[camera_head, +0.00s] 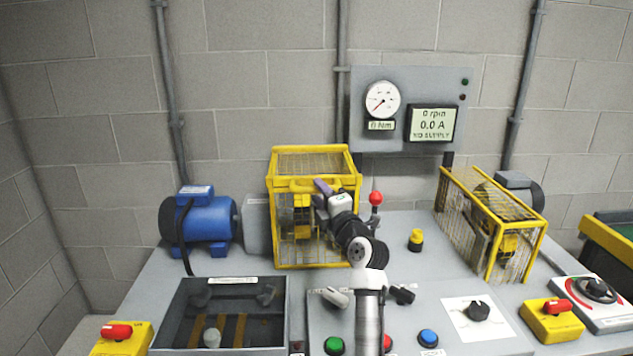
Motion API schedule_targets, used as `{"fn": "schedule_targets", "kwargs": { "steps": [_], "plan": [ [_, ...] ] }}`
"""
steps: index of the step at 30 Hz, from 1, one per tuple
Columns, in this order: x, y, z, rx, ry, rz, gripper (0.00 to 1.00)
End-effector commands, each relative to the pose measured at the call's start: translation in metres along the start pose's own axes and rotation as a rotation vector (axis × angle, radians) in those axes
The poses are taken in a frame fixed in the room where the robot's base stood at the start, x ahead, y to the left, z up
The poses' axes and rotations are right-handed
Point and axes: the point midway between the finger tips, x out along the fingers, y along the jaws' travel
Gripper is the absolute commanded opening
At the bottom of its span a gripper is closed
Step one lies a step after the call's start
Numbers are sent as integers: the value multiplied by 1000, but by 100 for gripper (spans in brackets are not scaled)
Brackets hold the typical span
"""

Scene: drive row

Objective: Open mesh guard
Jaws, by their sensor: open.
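A yellow-framed mesh guard (276,222) stands upright at the middle of the bench, with a yellow bar across its upper front and yellow parts inside. It looks closed. A second, longer yellow mesh guard (450,176) stands to the right, set at an angle over dark machinery, and also looks closed. My gripper (322,190) is open in front of the middle guard's upper right front. My arm hides part of that guard's front. I cannot tell whether the fingers touch the guard.
A blue motor (207,218) sits left of the middle guard. A red-knobbed lever (375,198) and a yellow button (415,240) stand to its right. A gauge panel (450,85) hangs behind.

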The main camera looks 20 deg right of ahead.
Motion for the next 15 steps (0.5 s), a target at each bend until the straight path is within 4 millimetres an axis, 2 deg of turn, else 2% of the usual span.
{"fn": "schedule_targets", "kwargs": {
  "steps": [1, 6, 15],
  "plan": [
    [8, 3, 0, 2, 2, -1, 41],
    [22, 1, 0, 0, 1, 0, 41],
    [25, -1, 0, 1, 0, 0, 41]
  ]
}}
